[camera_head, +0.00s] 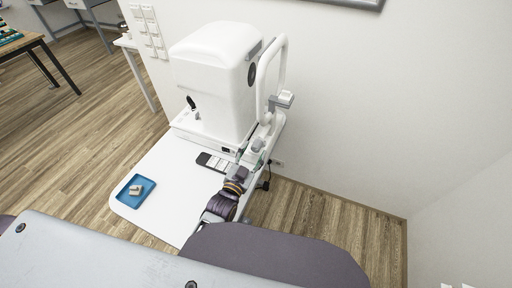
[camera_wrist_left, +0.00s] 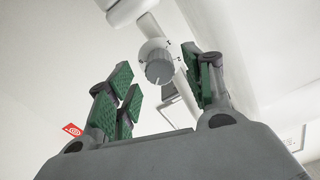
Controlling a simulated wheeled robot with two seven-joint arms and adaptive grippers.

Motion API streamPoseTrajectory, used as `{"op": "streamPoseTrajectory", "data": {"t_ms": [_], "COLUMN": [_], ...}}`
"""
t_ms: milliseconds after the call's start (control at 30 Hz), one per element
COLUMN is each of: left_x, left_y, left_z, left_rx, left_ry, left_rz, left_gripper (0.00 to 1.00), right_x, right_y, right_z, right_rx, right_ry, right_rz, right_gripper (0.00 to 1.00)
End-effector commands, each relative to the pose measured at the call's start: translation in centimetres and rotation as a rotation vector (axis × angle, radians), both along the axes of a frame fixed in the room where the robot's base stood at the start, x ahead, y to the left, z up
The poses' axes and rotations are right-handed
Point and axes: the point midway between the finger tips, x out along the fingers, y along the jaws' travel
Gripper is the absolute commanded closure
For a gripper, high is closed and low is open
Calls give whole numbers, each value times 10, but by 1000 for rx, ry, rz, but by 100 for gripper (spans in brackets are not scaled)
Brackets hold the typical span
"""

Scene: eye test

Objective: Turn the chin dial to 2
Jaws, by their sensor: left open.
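The chin dial (camera_wrist_left: 159,70) shows in the left wrist view as a round grey ribbed knob on a white face with small dark numerals, a 2 at its right. I cannot tell where its pointer stands. My left gripper (camera_head: 257,147) is at the front right of the white eye test machine (camera_head: 211,82), beside the chin rest frame. In the left wrist view its green-padded fingers are open and empty, with the knob seen between them and apart from them. In the head view the dial is too small or hidden to make out. My right gripper is not in view.
The machine stands on a white table (camera_head: 160,182). A blue tray (camera_head: 149,197) with small beige pieces lies at its left. A dark and white panel (camera_head: 212,162) lies in front of the machine. The white headrest frame (camera_head: 282,62) rises at the right, near the wall.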

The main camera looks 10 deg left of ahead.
Motion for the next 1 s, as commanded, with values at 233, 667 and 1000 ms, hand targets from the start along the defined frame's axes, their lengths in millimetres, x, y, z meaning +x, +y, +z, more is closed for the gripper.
{"op": "streamPoseTrajectory", "data": {"t_ms": [233, 667, 1000], "left_x": [19, 34, 34], "left_y": [-4, -7, -7], "left_z": [0, 0, 0], "left_rx": [1, 1, 1], "left_ry": [-1, 0, 0], "left_rz": [0, 0, 0], "left_gripper": [49, 49, 64], "right_x": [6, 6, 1], "right_y": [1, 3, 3], "right_z": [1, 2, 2], "right_rx": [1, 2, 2], "right_ry": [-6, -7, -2], "right_rz": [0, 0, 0], "right_gripper": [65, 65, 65]}}
